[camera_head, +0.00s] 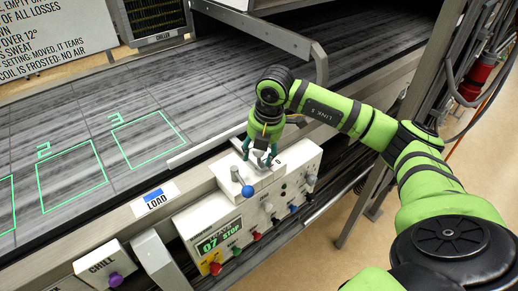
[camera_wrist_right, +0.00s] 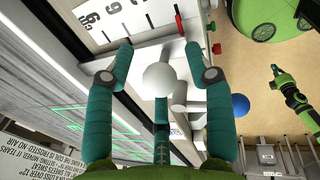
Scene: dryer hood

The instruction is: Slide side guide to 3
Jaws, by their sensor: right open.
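My right gripper (camera_head: 260,157) is over the control box at the conveyor's near edge, pointing down. In the right wrist view the gripper (camera_wrist_right: 169,45) is open, with a white ball knob (camera_wrist_right: 171,77) between its teal fingers; I cannot tell if they touch it. A grey stem shows below the knob. A white scale plate (camera_wrist_right: 104,22) with black numbers lies beside the left finger; a 6 and a 9 can be made out. In the head view the gripper hides the knob. A pale bar (camera_head: 204,149) along the belt edge may be the side guide.
The control box (camera_head: 222,225) carries a blue-knobbed lever (camera_head: 247,190), a display and several coloured knobs. The blue ball (camera_wrist_right: 239,105) also shows in the wrist view. A metal hood frame (camera_head: 318,62) stands behind the arm. The belt (camera_head: 75,125) with green outlines is empty.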

